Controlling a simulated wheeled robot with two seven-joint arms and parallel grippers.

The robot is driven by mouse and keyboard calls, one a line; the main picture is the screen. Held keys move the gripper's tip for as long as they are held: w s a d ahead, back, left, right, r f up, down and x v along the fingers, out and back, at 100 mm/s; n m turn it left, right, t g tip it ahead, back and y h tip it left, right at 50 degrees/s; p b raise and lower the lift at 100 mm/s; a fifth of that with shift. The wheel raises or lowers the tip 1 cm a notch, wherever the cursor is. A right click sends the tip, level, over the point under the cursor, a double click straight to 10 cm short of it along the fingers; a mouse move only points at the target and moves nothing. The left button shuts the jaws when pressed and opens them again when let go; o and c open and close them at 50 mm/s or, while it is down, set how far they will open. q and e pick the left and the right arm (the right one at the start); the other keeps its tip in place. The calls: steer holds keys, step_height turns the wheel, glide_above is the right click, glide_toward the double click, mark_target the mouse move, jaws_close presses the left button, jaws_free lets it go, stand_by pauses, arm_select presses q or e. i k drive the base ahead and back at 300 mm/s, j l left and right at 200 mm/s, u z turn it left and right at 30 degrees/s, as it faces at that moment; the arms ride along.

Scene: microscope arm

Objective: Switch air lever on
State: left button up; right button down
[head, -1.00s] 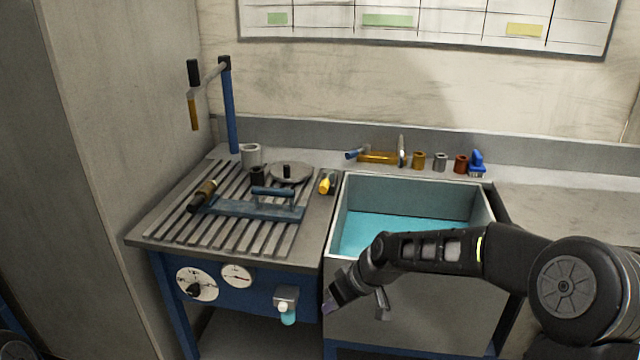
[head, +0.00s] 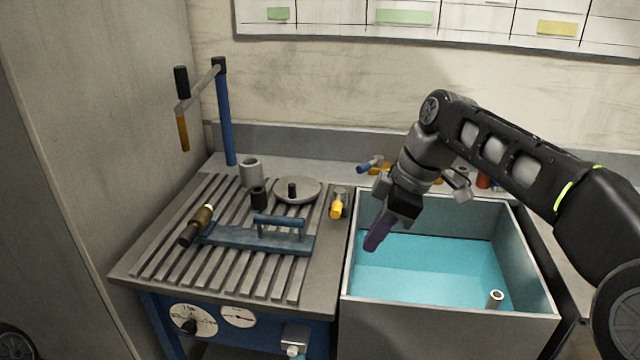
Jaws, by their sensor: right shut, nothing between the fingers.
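My right gripper (head: 376,236) reaches in from the right and points down above the left part of the water-filled sink (head: 452,321). Its purple fingers are shut and empty. A small lever with a yellow handle (head: 337,209) sits at the right edge of the slatted worktop (head: 140,281), to the left of the gripper and apart from it. No label shows which one is the air lever. My left gripper is out of view.
A blue-handled tool (head: 281,232), a dark torch-like tool (head: 196,226), cups and a round plate (head: 297,189) lie on the slats. A blue post (head: 226,120) with a hanging crank stands at the back left. Tap parts behind the sink are partly hidden by my arm.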

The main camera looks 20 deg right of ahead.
mark_target(339, 193)
steer(key=i, duration=0.95)
